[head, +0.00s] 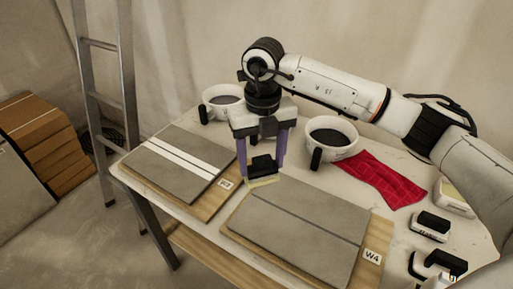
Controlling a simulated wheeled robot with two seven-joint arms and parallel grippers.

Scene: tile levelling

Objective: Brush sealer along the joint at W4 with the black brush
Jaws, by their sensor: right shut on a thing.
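My right gripper (263,163), with purple fingers, points down and is shut on the black brush (262,164). The brush's pale yellowish bristles (264,182) face down at the back left corner of the grey tiles on the W4 board. I cannot tell whether they touch the tile. The W4 board (372,268) is wooden, with its white W4 label (372,256) at the right end. The joint (310,225) shows as a thin dark line running lengthwise between the two tiles, in front of the brush. My left gripper is not in view.
Another tiled board (213,207) with white strips lies left. Two white pots (344,145) (217,92) with dark contents stand behind. A red cloth (380,180) and black-and-white tools (432,225) lie right. A ladder (103,100) and stacked boxes (45,140) stand beyond the table.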

